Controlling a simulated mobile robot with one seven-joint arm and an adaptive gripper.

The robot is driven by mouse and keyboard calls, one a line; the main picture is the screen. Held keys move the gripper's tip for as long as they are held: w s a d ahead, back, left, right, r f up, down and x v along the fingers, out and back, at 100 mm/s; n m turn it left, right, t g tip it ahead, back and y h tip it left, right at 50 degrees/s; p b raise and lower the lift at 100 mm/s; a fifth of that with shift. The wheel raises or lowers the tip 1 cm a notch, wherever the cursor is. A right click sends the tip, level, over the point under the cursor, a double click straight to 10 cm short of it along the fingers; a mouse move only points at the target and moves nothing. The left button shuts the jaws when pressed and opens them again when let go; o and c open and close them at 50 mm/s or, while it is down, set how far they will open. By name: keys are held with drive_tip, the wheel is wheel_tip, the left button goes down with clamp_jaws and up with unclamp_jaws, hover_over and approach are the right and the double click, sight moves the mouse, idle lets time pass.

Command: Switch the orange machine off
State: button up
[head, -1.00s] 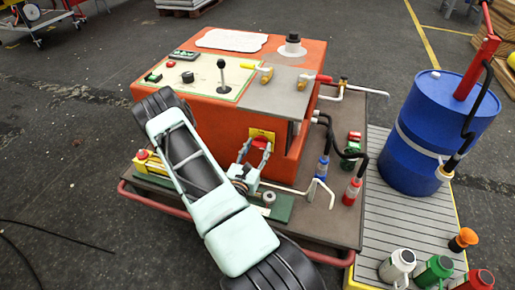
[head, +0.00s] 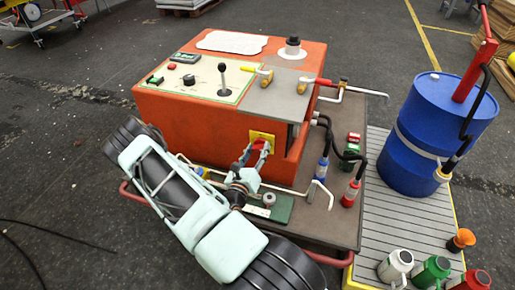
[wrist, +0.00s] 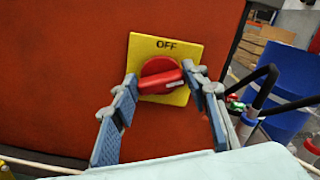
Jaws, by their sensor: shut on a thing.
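The orange machine (head: 200,125) stands on a grey cart in the middle of the head view. On its front face is a yellow plate (wrist: 192,50) marked OFF at the top, with a red rotary knob (wrist: 158,72) on it. The plate also shows in the head view (head: 262,136). My gripper (wrist: 161,77) is shut on the knob, one finger on its left and one on its right. In the head view, the fingers partly hide the knob.
The machine's top carries a panel with a black lever (head: 222,78) and yellow-handled valves (head: 267,76). Bent pipes and hoses (head: 347,152) stand right of the knob. A blue drum (head: 425,130) and several small coloured containers (head: 432,268) are further right. Open floor lies left.

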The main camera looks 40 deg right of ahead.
drive_tip(key=n+p, duration=0.2)
drive_tip(key=n, duration=0.4)
drive_tip(key=shift+a+n, duration=0.1)
drive_tip(key=shift+n, duration=0.2)
drive_tip(key=n+p, duration=0.1)
drive_tip(key=n, duration=0.3)
drive_tip(key=shift+f, duration=0.2)
drive_tip(key=shift+f+n, duration=0.1)
drive_tip(key=shift+n, duration=1)
drive_tip(key=o, duration=1.2)
drive_tip(key=shift+c, duration=0.2)
drive_tip(key=v, duration=1.2)
